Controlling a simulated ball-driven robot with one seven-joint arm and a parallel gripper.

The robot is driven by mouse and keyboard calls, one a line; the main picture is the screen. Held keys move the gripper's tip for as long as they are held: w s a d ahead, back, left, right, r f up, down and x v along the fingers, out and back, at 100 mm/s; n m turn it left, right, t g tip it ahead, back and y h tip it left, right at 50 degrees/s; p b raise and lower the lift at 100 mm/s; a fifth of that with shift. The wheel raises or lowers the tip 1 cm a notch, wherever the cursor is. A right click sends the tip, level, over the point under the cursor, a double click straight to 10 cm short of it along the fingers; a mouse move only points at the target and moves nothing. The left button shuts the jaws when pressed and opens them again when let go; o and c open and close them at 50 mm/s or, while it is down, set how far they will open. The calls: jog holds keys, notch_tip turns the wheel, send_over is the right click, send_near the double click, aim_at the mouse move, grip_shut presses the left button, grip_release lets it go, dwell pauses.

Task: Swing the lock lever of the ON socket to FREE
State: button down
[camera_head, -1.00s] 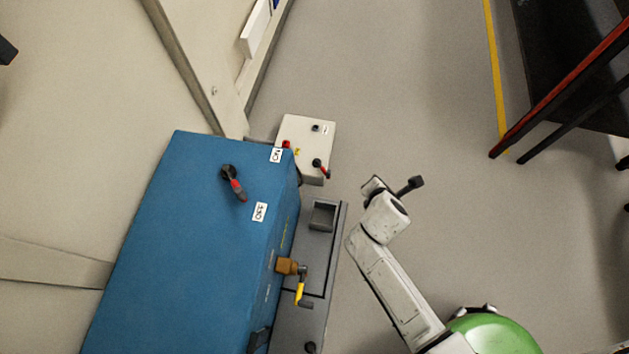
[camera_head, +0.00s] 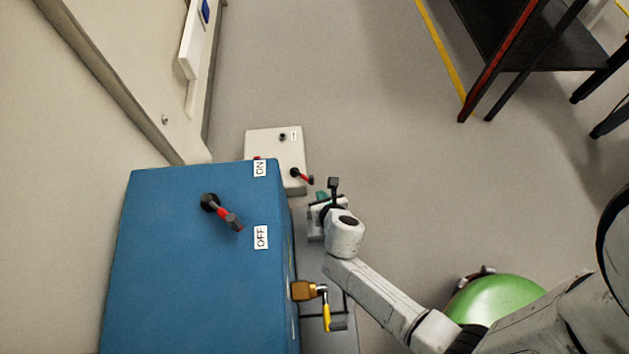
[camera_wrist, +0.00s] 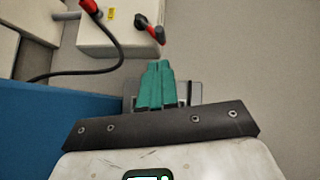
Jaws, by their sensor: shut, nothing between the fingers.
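A white box (camera_head: 262,142) stands beyond the blue cabinet (camera_head: 160,290), near its ON label (camera_head: 260,168). On the box is a red-and-black lever (camera_head: 302,176), also in the wrist view (camera_wrist: 151,30). In the wrist view a red plug (camera_wrist: 90,6) with a black cable sits at the box's left. I cannot read FREE anywhere. My gripper (camera_head: 322,195) has teal fingers, shut and empty, pointing at the box in the wrist view (camera_wrist: 162,66). They are apart from the lever, just short of it.
A larger red-and-black handle (camera_head: 222,213) is on the cabinet top, near an OFF label (camera_head: 261,237). A brass fitting with a yellow lever (camera_head: 326,316) juts from the cabinet's side. A dark rack (camera_head: 510,45) stands at upper right. The floor between is clear.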

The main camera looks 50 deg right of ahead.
aim_at(312, 181)
jog(key=b+x, duration=0.6)
jog(key=x, duration=0.4)
jog(key=shift+s, duration=0.1)
